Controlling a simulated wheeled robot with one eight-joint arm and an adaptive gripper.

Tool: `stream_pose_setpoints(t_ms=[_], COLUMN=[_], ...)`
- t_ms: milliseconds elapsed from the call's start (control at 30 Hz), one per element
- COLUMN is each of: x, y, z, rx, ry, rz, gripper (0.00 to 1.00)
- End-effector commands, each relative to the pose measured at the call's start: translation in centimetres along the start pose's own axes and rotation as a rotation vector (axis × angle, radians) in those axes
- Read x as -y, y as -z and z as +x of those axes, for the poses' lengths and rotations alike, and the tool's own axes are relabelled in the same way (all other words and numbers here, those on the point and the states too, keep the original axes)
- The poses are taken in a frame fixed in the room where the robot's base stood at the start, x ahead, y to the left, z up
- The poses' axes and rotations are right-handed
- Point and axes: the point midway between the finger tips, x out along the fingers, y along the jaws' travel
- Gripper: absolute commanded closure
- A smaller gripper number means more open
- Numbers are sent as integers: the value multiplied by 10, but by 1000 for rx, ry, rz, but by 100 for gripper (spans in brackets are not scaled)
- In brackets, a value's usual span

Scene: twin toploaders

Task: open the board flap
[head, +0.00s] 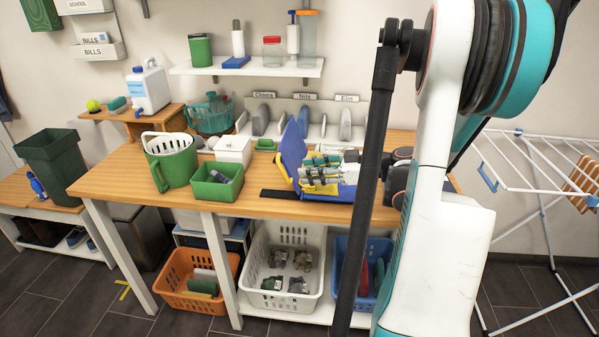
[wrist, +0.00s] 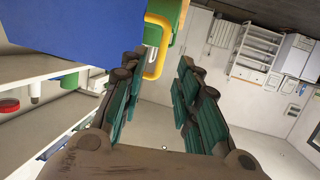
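The blue board (head: 335,191) lies on the wooden table, with yellow edging. Its blue flap (head: 292,150) stands up, tilted, at the left of my gripper (head: 318,171). In the wrist view a large blue panel (wrist: 75,30) fills the upper left, with a yellow loop handle (wrist: 156,66) at its edge. My gripper (wrist: 160,70) is open, its teal-padded fingers apart. The yellow loop is close to the left fingertip, in front of the gap; I cannot tell if they touch. My arm and fingers hide part of the board in the head view.
A green pitcher (head: 172,167), a green bin (head: 217,182) and a white box (head: 234,150) stand left of the board. Racked grey items (head: 261,121) are behind it. A drying rack (head: 545,188) stands at right. Baskets (head: 284,235) sit below.

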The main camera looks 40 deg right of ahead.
Motion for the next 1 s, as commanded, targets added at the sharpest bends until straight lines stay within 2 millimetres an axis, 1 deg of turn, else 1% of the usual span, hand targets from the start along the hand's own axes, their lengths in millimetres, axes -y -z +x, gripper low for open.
stream_pose_setpoints(t_ms=[33,200,300,433,567,767,800,867,900,933,967,1000], x=[-1,0,0,1,1,1,1,1,1,1,1,0], y=[0,0,0,1,1,1,1,2,4,7,11,18], z=[-12,-44,-58,-69,-73,-73,-73,-71,-68,-63,-58,-48], rx=[0,0,0,-1,-1,-1,-1,0,2,4,8,14], ry=[-5,-4,-3,-1,-1,0,0,1,2,4,5,6], rz=[1,0,0,-2,-2,-2,-2,0,5,11,18,32], gripper=[70,70,70,70,70,70,75,88,97,100,100,100])
